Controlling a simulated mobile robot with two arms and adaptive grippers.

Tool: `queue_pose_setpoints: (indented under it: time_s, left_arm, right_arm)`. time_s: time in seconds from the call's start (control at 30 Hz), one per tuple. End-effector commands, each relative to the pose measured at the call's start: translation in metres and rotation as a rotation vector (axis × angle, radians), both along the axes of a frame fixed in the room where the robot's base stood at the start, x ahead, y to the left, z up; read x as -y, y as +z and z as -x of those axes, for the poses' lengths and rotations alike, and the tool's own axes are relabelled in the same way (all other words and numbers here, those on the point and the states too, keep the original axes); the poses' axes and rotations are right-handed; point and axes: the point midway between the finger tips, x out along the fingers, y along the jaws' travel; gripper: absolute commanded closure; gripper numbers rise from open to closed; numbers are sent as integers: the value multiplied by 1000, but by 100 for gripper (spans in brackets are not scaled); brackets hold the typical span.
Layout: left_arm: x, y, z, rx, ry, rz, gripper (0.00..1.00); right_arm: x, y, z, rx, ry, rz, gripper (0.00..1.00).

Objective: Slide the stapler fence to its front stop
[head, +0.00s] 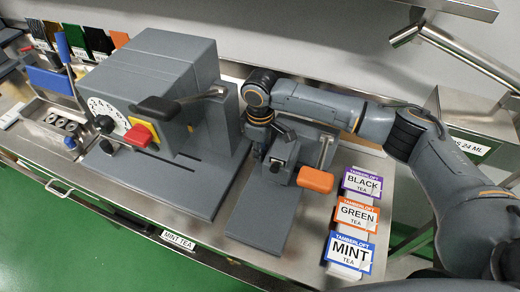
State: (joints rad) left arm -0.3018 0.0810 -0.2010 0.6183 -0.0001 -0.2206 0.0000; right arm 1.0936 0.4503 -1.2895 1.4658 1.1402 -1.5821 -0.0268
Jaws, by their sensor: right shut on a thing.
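The stapler is a grey machine with a long flat base (262,212) and an orange-ended lever (316,180), standing right of centre on the steel bench. My right gripper (278,160) reaches in from the right and points down over the stapler's middle, behind and left of the orange lever end. It is shut on a small part there, which I take to be the stapler fence. The gripper and wrist hide most of that part, and the front stop cannot be made out. My left gripper is not in view.
A big grey machine with a numbered dial (107,113), red and yellow knob and black lever stands close on the left. A steel box (470,110) stands behind my right arm.

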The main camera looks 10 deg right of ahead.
Motion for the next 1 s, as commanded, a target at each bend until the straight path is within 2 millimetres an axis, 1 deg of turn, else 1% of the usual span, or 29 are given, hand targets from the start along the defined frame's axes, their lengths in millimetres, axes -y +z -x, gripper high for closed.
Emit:
queue_pose_setpoints:
  time_s: [0.13, 0.23, 0.4, 0.5, 0.8, 0.83, 0.87, 0.9, 0.93, 1.0]
  left_arm:
    - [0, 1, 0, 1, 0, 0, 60]
    - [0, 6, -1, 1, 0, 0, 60]
    - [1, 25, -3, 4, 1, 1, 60]
    - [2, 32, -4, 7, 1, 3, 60]
    - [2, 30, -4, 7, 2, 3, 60]
    - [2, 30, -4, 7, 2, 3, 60]
    - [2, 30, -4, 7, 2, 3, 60]
    - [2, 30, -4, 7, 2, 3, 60]
    - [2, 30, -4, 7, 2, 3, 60]
    - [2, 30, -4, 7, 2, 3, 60]
  right_arm:
    - [0, 1, 0, 0, 0, 0, 100]
    - [-3, 2, 4, -1, 1, 0, 100]
    - [-13, 4, 20, -6, 4, 0, 100]
    - [-19, 3, 28, -6, 3, -2, 100]
    - [-21, 0, 30, -6, 3, -4, 100]
    - [-21, -1, 31, -6, 3, -4, 82]
    - [-21, -1, 31, -6, 3, -4, 76]
    - [-21, -1, 30, -6, 3, -4, 67]
    - [-21, -1, 30, -5, 3, -3, 62]
    - [-21, 0, 30, -4, 2, -3, 62]
